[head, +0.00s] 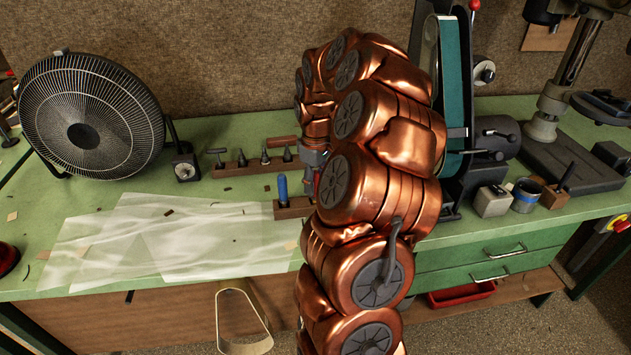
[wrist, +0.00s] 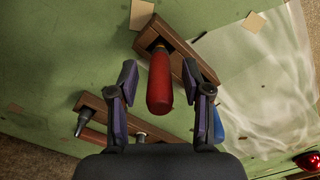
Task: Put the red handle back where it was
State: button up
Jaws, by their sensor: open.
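The red handle (wrist: 160,85) shows in the wrist view, with its far end at a dark opening in a wooden block (wrist: 190,55). It appears to stand in that block. My gripper (wrist: 158,78) is open, with one finger on each side of the red handle and a visible gap on both sides. A blue handle (wrist: 218,125) shows beyond the right finger. In the head view, the blue handle (head: 282,187) stands upright in the wooden block (head: 290,210). My arm hides most of the block's right part and my gripper there.
A wooden rack (head: 232,168) with several metal-tipped tools stands behind the block. A fan (head: 82,125) is at the left, and a translucent sheet (head: 165,240) lies on the green bench. A belt sander (head: 455,85) stands right of my arm. The bench's front left is mostly flat.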

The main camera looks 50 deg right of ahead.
notch_tip(320, 180, up, 11)
jog(key=b, duration=0.3)
jog(key=shift+r+b, duration=0.3)
jog(key=shift+r, duration=0.25)
jog(key=shift+a, duration=0.2)
jog(key=s+a+n, duration=0.1)
jog(key=s+a, duration=0.1)
jog(key=a, duration=0.8)
jog(key=s+a, duration=0.2)
jog(key=a, duration=0.8)
jog(key=s+a+f+m+g, duration=0.1)
jog(key=s+a+f, duration=0.4)
jog(key=s, duration=0.4)
jog(key=s+a+f+m, duration=0.1)
jog(key=s+a+f, duration=0.4)
jog(key=s, duration=0.5)
jog(key=shift+s+a+m+g, duration=0.3)
jog(key=shift+a+g, duration=0.1)
jog(key=shift+a, duration=0.75)
